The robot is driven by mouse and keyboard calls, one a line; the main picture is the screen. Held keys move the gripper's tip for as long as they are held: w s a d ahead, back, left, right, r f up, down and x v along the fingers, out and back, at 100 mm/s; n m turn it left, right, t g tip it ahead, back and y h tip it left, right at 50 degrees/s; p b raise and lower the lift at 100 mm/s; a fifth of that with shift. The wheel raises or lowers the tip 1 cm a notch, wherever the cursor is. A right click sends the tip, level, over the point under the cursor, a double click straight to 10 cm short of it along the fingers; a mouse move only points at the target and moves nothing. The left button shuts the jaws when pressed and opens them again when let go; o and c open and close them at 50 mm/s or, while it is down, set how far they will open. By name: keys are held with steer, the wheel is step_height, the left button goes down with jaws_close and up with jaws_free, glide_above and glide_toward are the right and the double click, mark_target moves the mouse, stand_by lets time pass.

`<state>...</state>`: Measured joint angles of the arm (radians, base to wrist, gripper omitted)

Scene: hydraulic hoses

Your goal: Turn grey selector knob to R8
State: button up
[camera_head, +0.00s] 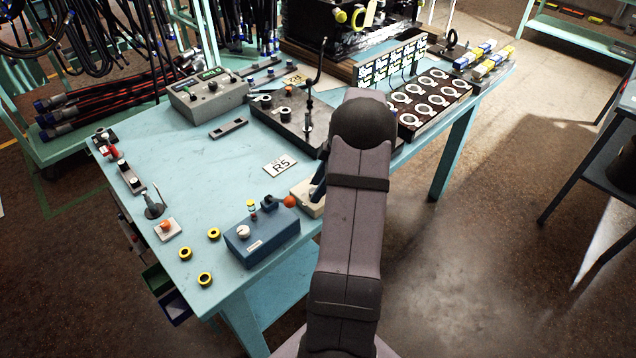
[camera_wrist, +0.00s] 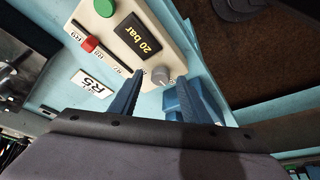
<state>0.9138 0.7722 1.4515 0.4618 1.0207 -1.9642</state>
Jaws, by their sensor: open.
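The grey selector knob (camera_wrist: 161,76) is on a cream control box (camera_wrist: 158,42) in the wrist view. The box has a dark "20 bar" display (camera_wrist: 138,38), a green button (camera_wrist: 104,7) and a red slider (camera_wrist: 89,44) on a dark slot. Labels R9, R8 and R7 run along the slot; the red slider sits near R9 and R8. My gripper (camera_wrist: 165,82) is open, with its blue fingers close to the knob, one on either side in the picture; contact cannot be told. In the head view my arm hides the knob and most of the cream box (camera_head: 308,203).
A white R5 card (camera_head: 280,165) lies on the turquoise table (camera_head: 210,175) beside the box. A blue box (camera_head: 262,240) with a white knob and an orange-ended lever stands close by. A dark fixture plate (camera_head: 285,120) with upright rods lies behind. The table's left middle is clear.

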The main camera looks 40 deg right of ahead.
steer(key=shift+a+f, duration=0.1)
steer(key=shift+f, duration=0.1)
steer(key=shift+c, duration=0.3)
steer(key=c, duration=1)
